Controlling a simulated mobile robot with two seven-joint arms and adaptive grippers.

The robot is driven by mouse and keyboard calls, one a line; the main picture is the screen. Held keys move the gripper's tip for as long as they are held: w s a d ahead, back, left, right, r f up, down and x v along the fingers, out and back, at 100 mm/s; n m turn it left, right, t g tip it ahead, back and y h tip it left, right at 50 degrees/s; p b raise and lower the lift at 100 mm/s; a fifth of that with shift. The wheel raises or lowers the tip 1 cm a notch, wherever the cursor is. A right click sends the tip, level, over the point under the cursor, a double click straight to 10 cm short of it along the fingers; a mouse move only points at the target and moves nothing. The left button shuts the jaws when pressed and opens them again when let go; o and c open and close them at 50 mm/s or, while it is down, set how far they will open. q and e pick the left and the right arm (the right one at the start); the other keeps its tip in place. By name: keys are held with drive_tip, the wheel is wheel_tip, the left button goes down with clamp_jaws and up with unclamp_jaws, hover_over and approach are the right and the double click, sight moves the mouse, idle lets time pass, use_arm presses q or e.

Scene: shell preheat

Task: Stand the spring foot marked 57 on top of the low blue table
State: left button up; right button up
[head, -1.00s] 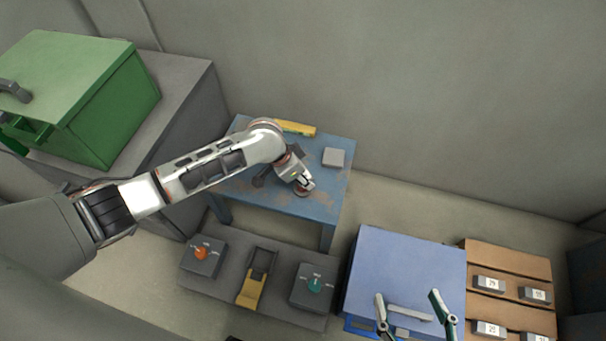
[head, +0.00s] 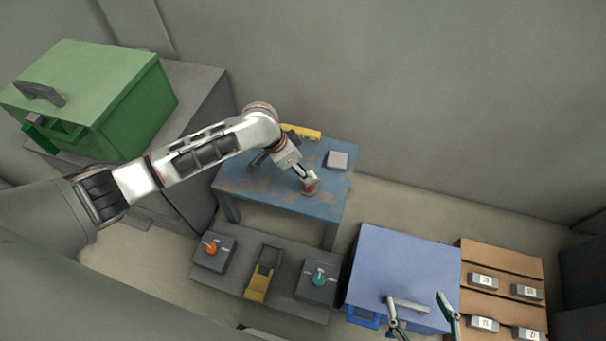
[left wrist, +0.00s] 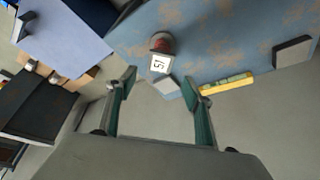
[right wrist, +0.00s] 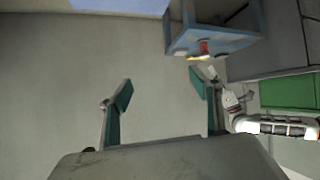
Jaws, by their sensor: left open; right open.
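The low blue table (head: 265,188), worn with rust patches, stands against the wall. A small reddish spring foot (head: 311,188) stands on it near its front right edge.
A yellow bar (head: 303,132) and a grey block (head: 337,160) lie on the table. In front is a grey panel (head: 232,283) with two knobs. A blue box (head: 405,262) with a handle and a brown rack (head: 500,262) of numbered blocks stand right. A green box (head: 95,90) is left.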

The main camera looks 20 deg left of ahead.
use_arm(q)
drive_tip(key=p+v, duration=0.1)
drive_tip(key=v, duration=0.2)
drive_tip(key=shift+s, duration=0.1)
use_arm(e)
drive_tip(key=shift+s+d+f+h, duration=0.15)
drive_tip(key=shift+d+f, duration=0.05)
drive_tip(key=shift+d, duration=0.2)
drive_tip(key=shift+s+d+f+h, duration=0.1)
drive_tip(key=shift+d+f+h, duration=0.05)
drive_tip(key=shift+d, duration=0.2)
